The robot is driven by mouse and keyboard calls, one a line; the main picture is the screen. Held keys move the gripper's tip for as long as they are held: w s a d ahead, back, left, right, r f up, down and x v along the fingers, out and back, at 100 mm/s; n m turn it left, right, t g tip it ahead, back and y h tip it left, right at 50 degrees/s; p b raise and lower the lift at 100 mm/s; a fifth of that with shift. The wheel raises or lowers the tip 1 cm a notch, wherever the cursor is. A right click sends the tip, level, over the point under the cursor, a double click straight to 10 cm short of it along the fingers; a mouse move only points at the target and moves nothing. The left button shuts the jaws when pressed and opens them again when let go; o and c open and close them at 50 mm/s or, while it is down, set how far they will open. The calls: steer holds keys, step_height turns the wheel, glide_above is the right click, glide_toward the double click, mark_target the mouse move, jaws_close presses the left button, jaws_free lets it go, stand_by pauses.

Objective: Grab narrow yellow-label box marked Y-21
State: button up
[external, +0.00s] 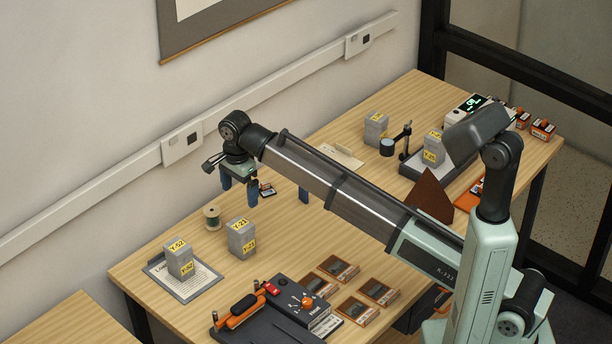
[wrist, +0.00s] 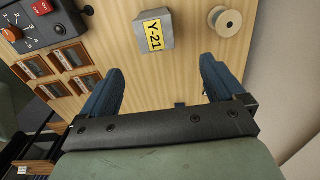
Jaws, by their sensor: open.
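The narrow grey box marked Y-21 (external: 242,242) stands upright on the wooden table, with yellow labels on its top and side. In the wrist view the Y-21 box (wrist: 139,30) is at the top centre, its yellow label readable, just beyond the fingertips. My gripper (external: 240,190) is above the table, behind and higher than the box in the external view. In the wrist view my gripper (wrist: 162,72) has its two blue fingers wide apart with nothing between them. The box is not touched.
A similar yellow-label box (external: 180,262) stands on a clipboard to the left. A thread spool (external: 212,217) is close beside the Y-21 box. A dark control unit (external: 306,304) and several small framed pieces (external: 338,269) lie in front. More grey boxes (external: 376,130) stand farther back.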

mark_target(240, 224)
steer(key=f, duration=0.8)
steer(key=shift+s+a+f, duration=0.2)
steer(key=shift+s+a, duration=0.1)
steer(key=shift+s, duration=0.1)
steer(key=shift+s+f, duration=0.2)
steer(key=shift+f, duration=2.45)
steer(key=c, duration=1.2)
